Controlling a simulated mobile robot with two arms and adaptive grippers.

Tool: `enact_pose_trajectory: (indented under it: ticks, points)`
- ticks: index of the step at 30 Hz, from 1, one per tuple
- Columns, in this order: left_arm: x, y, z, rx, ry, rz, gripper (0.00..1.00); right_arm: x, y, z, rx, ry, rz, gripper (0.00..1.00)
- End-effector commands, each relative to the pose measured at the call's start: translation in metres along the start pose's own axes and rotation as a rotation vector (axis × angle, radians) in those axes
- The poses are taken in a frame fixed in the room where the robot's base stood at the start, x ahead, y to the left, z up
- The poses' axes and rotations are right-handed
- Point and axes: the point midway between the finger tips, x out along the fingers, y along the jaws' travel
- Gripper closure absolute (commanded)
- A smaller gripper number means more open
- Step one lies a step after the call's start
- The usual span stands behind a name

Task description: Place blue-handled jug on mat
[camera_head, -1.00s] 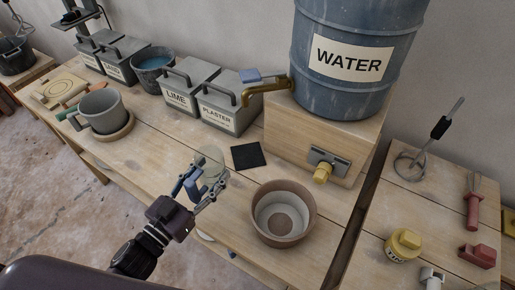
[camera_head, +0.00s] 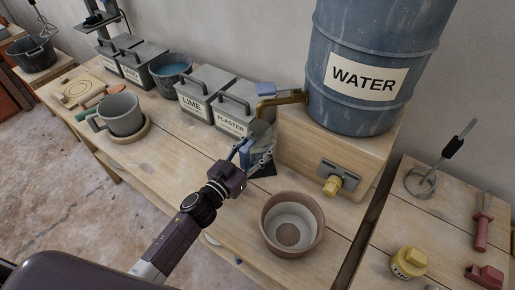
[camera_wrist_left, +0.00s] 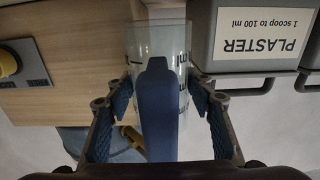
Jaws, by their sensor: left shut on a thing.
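The clear jug (camera_wrist_left: 160,38) with a blue handle (camera_wrist_left: 157,112) is in my left gripper. In the head view my left gripper (camera_head: 254,155) is shut on the handle, in front of the plaster box. In the left wrist view the two fingers stand either side of the handle, and the glass with dark marks lies beyond. The dark square mat (camera_head: 267,169) is mostly hidden behind the gripper and jug. The jug is at or over the mat; I cannot tell whether its base touches. My right gripper is not in view.
The plaster box (camera_head: 236,110) and lime box (camera_head: 203,92) are behind. A brown bucket (camera_head: 291,225) stands at front right, and a grey mug (camera_head: 121,113) at left.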

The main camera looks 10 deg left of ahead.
Motion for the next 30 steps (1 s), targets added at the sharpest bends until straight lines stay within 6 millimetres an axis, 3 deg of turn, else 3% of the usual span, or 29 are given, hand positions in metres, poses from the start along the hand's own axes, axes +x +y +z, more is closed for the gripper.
enact_pose_trajectory:
  ticks: [3, 27, 28, 30]
  points:
    - [0.0, 0.0, 0.014, -0.002, 0.003, -0.001, 0.78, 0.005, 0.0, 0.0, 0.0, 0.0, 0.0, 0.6]
    - [-0.001, 0.0, 0.031, -0.001, -0.003, 0.0, 0.78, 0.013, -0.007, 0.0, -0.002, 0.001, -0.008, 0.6]
    - [-0.001, 0.0, 0.032, -0.001, -0.006, 0.0, 0.48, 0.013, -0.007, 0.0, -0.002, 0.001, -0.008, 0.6]
    - [-0.002, 0.001, 0.033, -0.001, -0.007, 0.0, 0.4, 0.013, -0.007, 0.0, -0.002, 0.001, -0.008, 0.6]
